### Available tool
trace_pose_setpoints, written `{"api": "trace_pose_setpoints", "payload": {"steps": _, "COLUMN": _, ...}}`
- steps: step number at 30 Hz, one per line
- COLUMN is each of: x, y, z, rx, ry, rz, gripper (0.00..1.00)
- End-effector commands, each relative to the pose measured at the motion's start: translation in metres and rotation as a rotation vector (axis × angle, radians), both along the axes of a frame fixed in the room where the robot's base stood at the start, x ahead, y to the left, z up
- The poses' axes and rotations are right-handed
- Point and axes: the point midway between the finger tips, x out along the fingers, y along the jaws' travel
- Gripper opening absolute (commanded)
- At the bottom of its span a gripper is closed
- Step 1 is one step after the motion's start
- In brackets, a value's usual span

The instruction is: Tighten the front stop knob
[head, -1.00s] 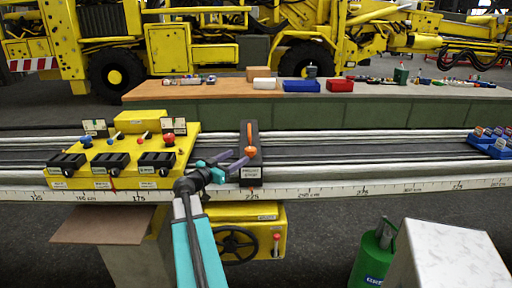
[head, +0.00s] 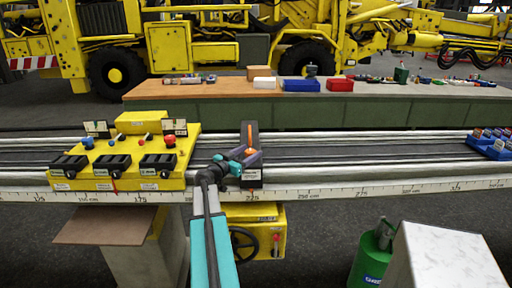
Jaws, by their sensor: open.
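The front stop is a dark upright block (head: 251,177) with a white label on its front face, standing across the rail near the 225 mark. Its orange knob (head: 249,151) shows on top, between the fingers of my gripper (head: 247,160). The gripper is open, with its purple-grey fingers around or just in front of the knob. I cannot tell whether they touch it. My teal and grey arm comes up from the bottom and hides part of the rail to the left of the stop.
A yellow carriage (head: 187,181) with black clamps and small knobs sits on the rail to the left. A blue tray (head: 483,150) with several parts is at the far right. The rail (head: 370,160) between stop and tray is clear. A handwheel (head: 243,243) is below.

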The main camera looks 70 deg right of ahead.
Motion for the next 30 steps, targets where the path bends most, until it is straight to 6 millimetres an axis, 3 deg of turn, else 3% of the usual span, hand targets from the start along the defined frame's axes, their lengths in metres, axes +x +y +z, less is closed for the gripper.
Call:
{"api": "trace_pose_setpoints", "payload": {"steps": 6, "x": -0.009, "y": -0.028, "z": 0.001, "rx": 0.000, "ry": 0.001, "rz": -0.001, "gripper": 0.58}}
{"api": "trace_pose_setpoints", "payload": {"steps": 12, "x": -0.015, "y": -0.044, "z": 0.001, "rx": 0.000, "ry": 0.001, "rz": -0.001, "gripper": 0.58}}
{"api": "trace_pose_setpoints", "payload": {"steps": 26, "x": -0.018, "y": -0.050, "z": 0.000, "rx": 0.000, "ry": 0.000, "rz": 0.000, "gripper": 0.58}}
{"api": "trace_pose_setpoints", "payload": {"steps": 30, "x": -0.018, "y": -0.050, "z": 0.000, "rx": 0.000, "ry": 0.000, "rz": 0.000, "gripper": 0.36}}
